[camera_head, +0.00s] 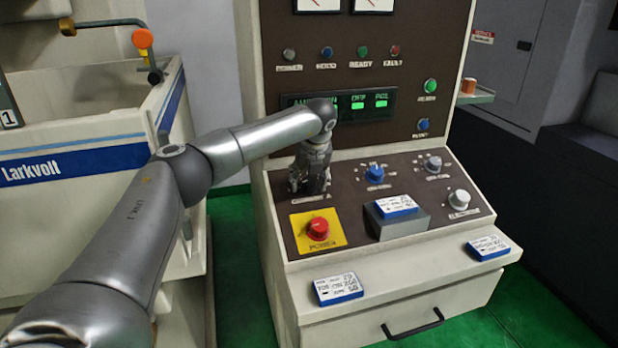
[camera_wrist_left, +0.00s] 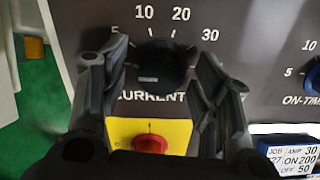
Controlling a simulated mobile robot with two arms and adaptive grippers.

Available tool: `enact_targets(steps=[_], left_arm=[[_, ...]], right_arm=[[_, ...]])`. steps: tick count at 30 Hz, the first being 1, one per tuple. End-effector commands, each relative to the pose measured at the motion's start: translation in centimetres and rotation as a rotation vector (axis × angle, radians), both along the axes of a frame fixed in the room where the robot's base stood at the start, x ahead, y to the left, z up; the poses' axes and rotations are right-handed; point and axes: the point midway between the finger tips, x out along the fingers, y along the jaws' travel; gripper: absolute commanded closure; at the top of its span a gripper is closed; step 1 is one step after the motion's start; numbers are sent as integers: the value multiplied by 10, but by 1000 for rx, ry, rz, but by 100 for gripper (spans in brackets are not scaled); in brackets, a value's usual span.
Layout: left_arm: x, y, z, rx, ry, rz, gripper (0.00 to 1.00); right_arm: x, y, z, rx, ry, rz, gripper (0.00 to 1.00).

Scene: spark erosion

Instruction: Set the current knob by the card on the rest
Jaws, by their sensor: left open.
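The current knob (camera_wrist_left: 160,62) is dark and sits between the fingers of my left gripper (camera_wrist_left: 160,85) in the left wrist view. Its scale shows 5, 10, 20 and 30; I cannot tell where it points. In the head view my left gripper (camera_head: 309,188) is over the upper left of the sloped panel and hides the knob. The gripper is open, a finger on each side of the knob; contact is unclear. A card (camera_head: 396,204) lies on the grey rest (camera_head: 402,226). In the left wrist view the card (camera_wrist_left: 298,158) reads AMP 30, ON 200, OFF 50.
A red button (camera_head: 318,228) on a yellow plate is just below the current knob. A blue knob (camera_head: 375,174) and two grey knobs (camera_head: 433,164) (camera_head: 459,199) are to the right. Two other cards (camera_head: 338,289) (camera_head: 488,247) lie on the front ledge.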

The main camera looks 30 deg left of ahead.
Motion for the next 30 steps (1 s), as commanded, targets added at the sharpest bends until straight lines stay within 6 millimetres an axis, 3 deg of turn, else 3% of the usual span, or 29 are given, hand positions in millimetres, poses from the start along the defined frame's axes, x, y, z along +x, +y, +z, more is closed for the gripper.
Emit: enact_targets(steps=[5, 16, 30], left_arm=[[0, 0, 0, 0, 0, -1, 43], [0, -1, 0, 0, 0, -1, 89], [0, 0, 1, 28, 33, -118, 89]], right_arm=[[0, 0, 0, 0, -1, 0, 0], [1, 0, 0, 0, -1, 0, 0], [1, -3, 2, -3, -1, 1, 0]])
